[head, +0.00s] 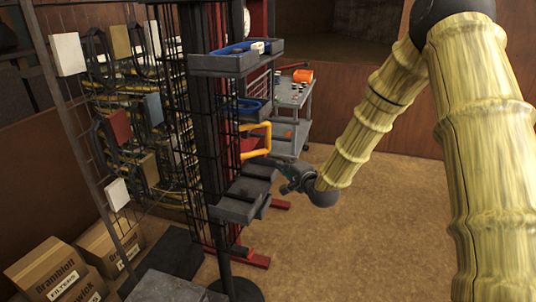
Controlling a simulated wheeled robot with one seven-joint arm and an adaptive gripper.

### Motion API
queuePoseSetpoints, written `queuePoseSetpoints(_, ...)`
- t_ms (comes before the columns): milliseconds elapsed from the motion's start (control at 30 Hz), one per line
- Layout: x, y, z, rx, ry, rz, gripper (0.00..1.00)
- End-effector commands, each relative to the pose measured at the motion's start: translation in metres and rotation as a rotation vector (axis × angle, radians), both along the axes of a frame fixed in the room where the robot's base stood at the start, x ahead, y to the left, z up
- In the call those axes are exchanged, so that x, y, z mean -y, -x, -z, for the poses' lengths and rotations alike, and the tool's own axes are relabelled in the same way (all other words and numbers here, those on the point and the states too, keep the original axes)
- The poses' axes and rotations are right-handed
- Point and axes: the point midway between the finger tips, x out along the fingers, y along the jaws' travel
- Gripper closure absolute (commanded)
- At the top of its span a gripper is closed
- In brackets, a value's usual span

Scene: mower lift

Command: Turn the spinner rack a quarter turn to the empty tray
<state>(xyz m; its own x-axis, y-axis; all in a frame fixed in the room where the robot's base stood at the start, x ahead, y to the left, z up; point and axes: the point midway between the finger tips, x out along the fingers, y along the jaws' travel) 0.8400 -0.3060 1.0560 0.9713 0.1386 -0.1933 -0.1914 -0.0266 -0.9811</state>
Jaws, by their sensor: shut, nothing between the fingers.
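The spinner rack (203,130) is a dark upright column with wire sides on a round base (235,289). Its top tray (222,65) holds a blue item (236,48) and a small white piece. Another tray below holds a blue item (247,106). The lower grey trays (238,209) look empty. My gripper (268,162) is shut and empty, just below and right of the handle. Whether its fingertips touch the handle or a tray cannot be told.
A wire wall with hanging cables and boxes is at left. Cardboard boxes (45,268) sit at the lower left. Red feet (253,258) lie near the rack. The brown floor (370,235) at right is clear.

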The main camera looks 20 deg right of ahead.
Motion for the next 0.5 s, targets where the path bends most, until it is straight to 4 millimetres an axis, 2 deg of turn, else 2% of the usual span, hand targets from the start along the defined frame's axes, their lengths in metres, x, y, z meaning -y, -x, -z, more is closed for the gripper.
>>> queuePoseSetpoints(167,-0.002,-0.015,0.001,0.0,0.0,-0.001,1.0)
queuePoseSetpoints(500,-0.009,-0.061,0.01,-0.001,0.002,0.0,1.0)
